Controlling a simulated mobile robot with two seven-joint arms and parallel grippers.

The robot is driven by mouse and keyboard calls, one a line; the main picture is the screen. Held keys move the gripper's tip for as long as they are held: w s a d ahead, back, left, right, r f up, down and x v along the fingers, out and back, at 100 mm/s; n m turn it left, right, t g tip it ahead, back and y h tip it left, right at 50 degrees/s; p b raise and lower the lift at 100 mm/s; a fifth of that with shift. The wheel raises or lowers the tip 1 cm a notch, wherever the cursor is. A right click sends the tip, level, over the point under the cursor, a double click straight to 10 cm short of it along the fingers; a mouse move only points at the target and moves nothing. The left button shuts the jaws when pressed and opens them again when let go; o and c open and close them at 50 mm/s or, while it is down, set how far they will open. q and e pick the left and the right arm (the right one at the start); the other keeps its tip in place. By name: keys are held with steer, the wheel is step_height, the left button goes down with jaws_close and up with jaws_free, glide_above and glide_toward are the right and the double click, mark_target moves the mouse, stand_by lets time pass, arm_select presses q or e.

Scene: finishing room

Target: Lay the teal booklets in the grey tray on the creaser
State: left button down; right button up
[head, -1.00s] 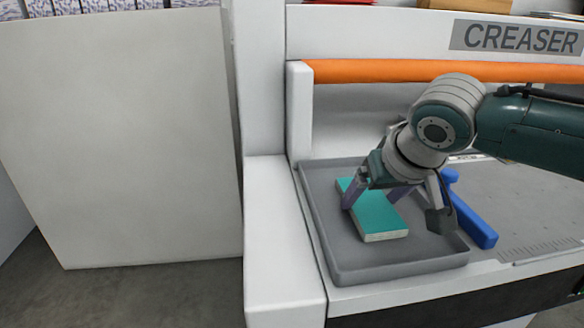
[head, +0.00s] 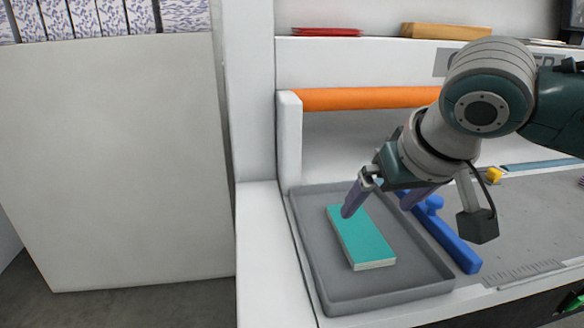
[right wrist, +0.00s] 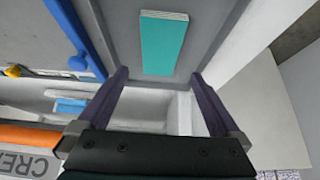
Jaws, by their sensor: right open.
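A teal booklet (head: 361,238) lies flat in the grey tray (head: 387,299) on the creaser (head: 262,215). It looks like a thick block or small stack; I cannot tell how many booklets it holds. My right gripper (head: 382,204) is open and empty, above the tray and the booklet's far end. In the right wrist view the booklet (right wrist: 163,44) lies beyond the open fingers (right wrist: 160,105), apart from them, with the tray floor (right wrist: 125,60) around it. My left gripper is not in view.
A blue bar with a knob (head: 445,237) lies along the tray's right side. An orange roller (head: 360,98) runs behind the tray. Red sheets (head: 318,31) and a tan stack (head: 445,31) sit on the shelf above. A pale panel (head: 115,165) stands at the left.

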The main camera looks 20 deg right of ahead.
steer(key=s+a+f+n+g+y, duration=0.1)
steer(key=s+a+f+n+y, duration=0.2)
steer(key=s+a, duration=0.8)
steer(key=s+d+f+n+g+h, duration=0.1)
steer(key=s+d, duration=0.1)
steer(key=s, duration=0.9)
steer(key=shift+s+f+n+g, duration=0.25)
steer(key=shift+n+g, duration=0.05)
steer(key=shift+g, duration=0.1)
steer(key=shift+d, duration=0.1)
step_height(320, 180, up, 45)
steer(key=p, duration=4.5)
